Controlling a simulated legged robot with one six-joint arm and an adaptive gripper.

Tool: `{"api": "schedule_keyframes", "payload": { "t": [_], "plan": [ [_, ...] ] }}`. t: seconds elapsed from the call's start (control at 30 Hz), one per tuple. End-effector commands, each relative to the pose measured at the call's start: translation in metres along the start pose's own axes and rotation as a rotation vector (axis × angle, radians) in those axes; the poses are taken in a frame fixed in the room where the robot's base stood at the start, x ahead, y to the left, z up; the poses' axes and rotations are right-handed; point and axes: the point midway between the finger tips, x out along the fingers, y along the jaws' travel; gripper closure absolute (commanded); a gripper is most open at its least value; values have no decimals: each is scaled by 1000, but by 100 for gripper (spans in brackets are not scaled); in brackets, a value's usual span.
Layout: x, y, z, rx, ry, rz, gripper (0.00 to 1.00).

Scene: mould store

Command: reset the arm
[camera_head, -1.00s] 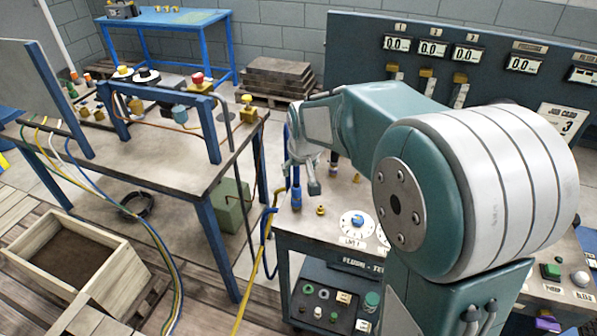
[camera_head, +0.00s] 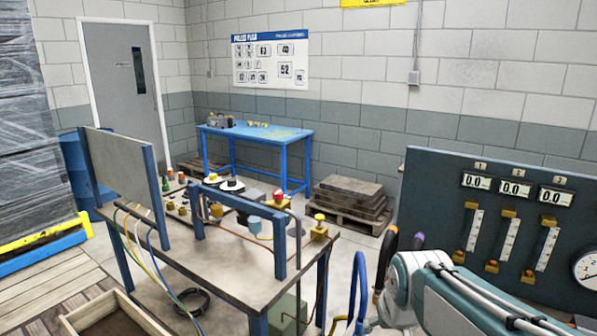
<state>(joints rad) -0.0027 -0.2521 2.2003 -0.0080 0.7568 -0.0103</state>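My arm (camera_head: 437,290), teal and white with pale cables along it, shows at the bottom right in the head camera view. It lies low in front of the gauge panel (camera_head: 465,215), near a blue hose loop (camera_head: 357,285) and handles with orange and purple tops. I cannot make out my gripper's fingers in this view. Whether it holds anything is hidden.
A work table (camera_head: 210,285) with a blue frame, a grey upright board (camera_head: 118,172) and several small parts stands at left centre. An open wooden box (camera_head: 75,325) is at the bottom left. A blue table (camera_head: 262,133) and stacked slabs (camera_head: 347,197) are behind.

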Motion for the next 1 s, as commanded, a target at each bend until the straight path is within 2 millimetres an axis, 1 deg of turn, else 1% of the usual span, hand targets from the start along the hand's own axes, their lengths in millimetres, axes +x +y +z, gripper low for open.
{"api": "schedule_keyframes", "payload": {
  "t": [0.03, 0.1, 0.3, 0.5, 0.6, 0.73, 0.97, 1.0],
  "plan": [
    [-10, 0, 10, 2, 8, 0, 23],
    [-20, 0, 22, 4, 15, 0, 23],
    [-43, -1, 60, 10, 31, -1, 23],
    [-59, -1, 98, 15, 47, -3, 23],
    [-63, -2, 114, 17, 53, -3, 23],
    [-66, -2, 126, 19, 56, -4, 23],
    [-66, -2, 129, 19, 55, -4, 23],
    [-66, -2, 128, 19, 55, -4, 41]
  ]
}}
